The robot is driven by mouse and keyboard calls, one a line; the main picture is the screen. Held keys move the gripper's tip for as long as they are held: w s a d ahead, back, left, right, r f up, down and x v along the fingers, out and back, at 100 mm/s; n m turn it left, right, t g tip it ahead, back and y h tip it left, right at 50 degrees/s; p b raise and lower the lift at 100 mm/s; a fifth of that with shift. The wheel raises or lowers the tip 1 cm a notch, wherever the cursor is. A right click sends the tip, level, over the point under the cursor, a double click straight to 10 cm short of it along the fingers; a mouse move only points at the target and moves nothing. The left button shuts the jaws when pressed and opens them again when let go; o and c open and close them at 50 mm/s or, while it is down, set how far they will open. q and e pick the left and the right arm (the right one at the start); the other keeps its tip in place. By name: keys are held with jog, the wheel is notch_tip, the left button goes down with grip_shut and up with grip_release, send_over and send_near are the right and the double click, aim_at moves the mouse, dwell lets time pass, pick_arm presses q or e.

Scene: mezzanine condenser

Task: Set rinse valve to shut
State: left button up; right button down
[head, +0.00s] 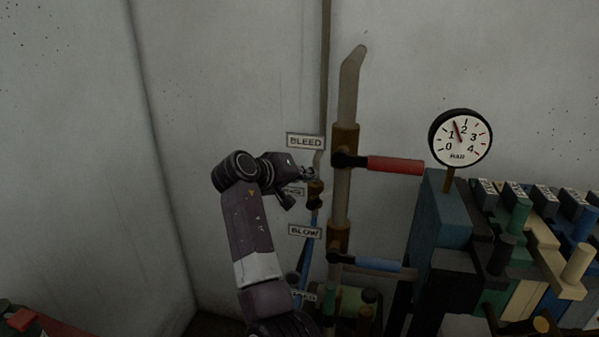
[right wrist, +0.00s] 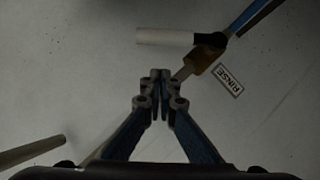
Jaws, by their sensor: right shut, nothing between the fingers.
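The rinse valve has a brass body (right wrist: 203,60) and a white lever (right wrist: 165,37) on a dark hub in the right wrist view. The lever lies at an angle to the pipe line. Its RINSE label (right wrist: 229,81) is beside the body. In the head view the valve body (head: 315,194) shows just below my right gripper (head: 308,173), and the label is partly covered. I cannot make out the lever there. My right gripper is shut and empty; its fingertips (right wrist: 160,78) appear near the valve, apart from the lever. My left gripper is out of view.
Right of the rinse valve, a thick pipe (head: 341,204) carries a red-handled valve (head: 395,165) by BLEED (head: 305,141) and a blue-handled valve (head: 378,264) by BLOW (head: 305,231). A pressure gauge (head: 461,139) and a block bank stand further right. A bare wall is left.

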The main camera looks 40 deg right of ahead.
aim_at(329, 193)
jog(key=shift+s+d+f+p, duration=0.3)
jog(key=shift+d+f+p, duration=0.05)
jog(key=shift+d+f, duration=0.6)
jog(key=shift+s+d+f+p, duration=0.25)
jog(key=shift+d+f+p, duration=0.1)
jog(key=shift+d+f, duration=0.6)
jog(key=shift+d+r, duration=0.1)
jog(key=shift+d, duration=0.05)
jog(key=shift+s+d+f+p, duration=0.3)
jog(key=shift+s+d+f, duration=0.4)
jog(key=shift+s, duration=0.25)
jog(key=shift+r, duration=0.15)
